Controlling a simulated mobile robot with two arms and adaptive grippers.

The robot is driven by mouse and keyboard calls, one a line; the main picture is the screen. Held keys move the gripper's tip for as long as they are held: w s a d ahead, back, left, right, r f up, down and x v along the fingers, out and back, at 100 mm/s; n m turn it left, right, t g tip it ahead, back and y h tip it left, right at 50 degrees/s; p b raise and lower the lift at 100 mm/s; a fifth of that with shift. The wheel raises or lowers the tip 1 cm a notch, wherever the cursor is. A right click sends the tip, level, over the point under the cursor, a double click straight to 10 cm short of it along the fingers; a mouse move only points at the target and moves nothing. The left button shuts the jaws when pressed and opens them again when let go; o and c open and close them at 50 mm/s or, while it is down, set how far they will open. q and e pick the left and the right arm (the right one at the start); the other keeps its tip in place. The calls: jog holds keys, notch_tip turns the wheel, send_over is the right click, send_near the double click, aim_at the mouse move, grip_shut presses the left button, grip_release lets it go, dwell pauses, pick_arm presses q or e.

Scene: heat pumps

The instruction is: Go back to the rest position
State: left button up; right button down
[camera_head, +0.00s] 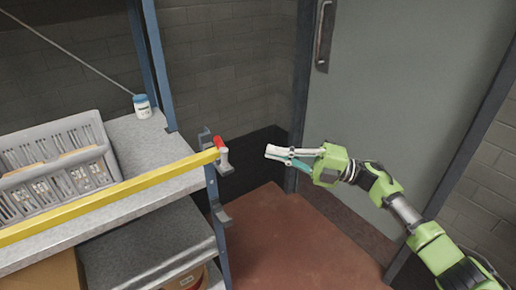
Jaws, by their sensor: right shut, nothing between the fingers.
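My right gripper (277,155) is at the end of the green arm that comes in from the lower right. It points left and is shut with nothing in it. It is in the air in front of the grey door, just right of the shelf post and apart from it. My left gripper is not in the view.
A shelf rack with a yellow front bar (105,197) and blue posts stands at left. It bears a grey basket (58,163) and a small white jar (142,106). A red-topped fitting (221,152) is near the gripper. A door (408,90) stands behind; red-brown floor (290,245) is clear.

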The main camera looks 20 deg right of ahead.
jog(key=shift+s+d+f, duration=0.1)
jog(key=shift+s+d, duration=0.1)
jog(key=shift+d, duration=0.3)
